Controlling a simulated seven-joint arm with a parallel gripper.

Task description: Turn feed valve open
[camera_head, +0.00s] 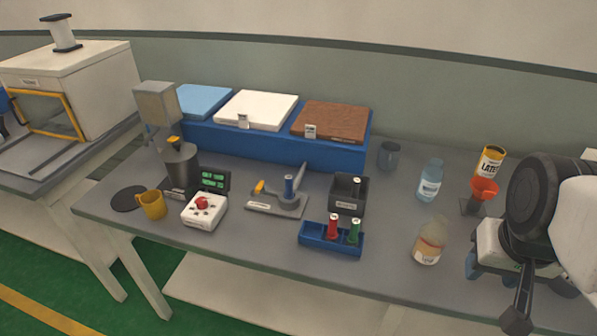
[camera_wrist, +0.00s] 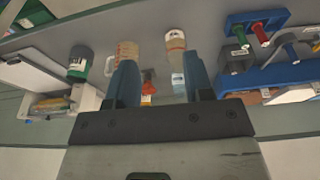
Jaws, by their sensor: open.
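A dispensing station stands at the back left of the table in the head view, with a grey box hopper (camera_head: 156,103) above a dark grey cup (camera_head: 181,165). A small yellow handle (camera_head: 174,140) shows between them; it looks like the feed valve, but its setting is too small to read. My gripper's open, empty blue fingers (camera_wrist: 161,76) show in the wrist view, pointing toward bottles on the table. In the head view my arm is at the far right, far from the hopper. The feed valve is not recognisable in the wrist view.
A yellow mug (camera_head: 153,205), a white box with a red knob (camera_head: 204,210) and a lever fixture (camera_head: 277,206) stand near the station.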

